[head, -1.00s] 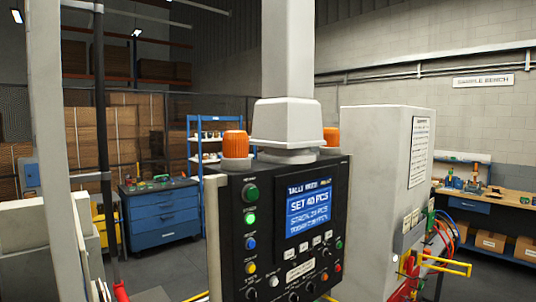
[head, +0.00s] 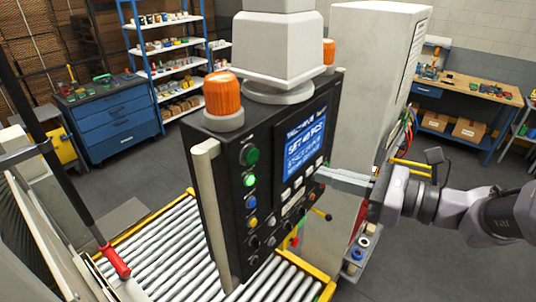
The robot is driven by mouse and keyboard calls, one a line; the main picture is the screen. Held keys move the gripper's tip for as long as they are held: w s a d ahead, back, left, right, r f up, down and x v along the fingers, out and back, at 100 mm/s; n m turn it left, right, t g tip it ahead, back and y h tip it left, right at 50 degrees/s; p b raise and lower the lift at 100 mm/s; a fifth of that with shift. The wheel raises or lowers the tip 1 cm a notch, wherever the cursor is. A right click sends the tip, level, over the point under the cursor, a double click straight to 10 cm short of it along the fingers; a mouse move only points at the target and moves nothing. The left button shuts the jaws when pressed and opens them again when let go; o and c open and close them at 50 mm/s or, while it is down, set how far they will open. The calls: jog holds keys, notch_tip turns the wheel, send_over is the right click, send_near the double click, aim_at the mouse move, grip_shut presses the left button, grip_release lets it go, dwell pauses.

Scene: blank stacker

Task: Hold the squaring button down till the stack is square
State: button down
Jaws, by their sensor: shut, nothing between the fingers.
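The black control panel (head: 228,190) hangs in the middle, turned at an angle, with a blue screen (head: 304,140). Its left column has a dark green button (head: 249,155), a lit green one (head: 249,180), a blue one (head: 251,202) and a yellow one (head: 252,222). Labels are too small to read, so I cannot tell which is the squaring button. My gripper (head: 324,175) reaches in from the right, shut and empty, its tips by the panel's right edge; contact is unclear. Pale upright sheets (head: 40,215) show at the left edge; I cannot tell whether they are the stack.
A roller conveyor (head: 170,250) with yellow rails runs beneath the panel. A grey cabinet (head: 370,80) stands behind the panel, with orange beacons (head: 223,95) on top of the panel. Open floor lies at right.

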aim_at(255, 157)
jog(key=p+x, duration=0.2)
jog(key=x, duration=1.1)
jog(key=shift+w+a+f+p, duration=0.1)
jog(key=shift+w+a+p, duration=0.05)
jog(key=shift+a+p, duration=0.2)
jog(key=shift+a, duration=0.1)
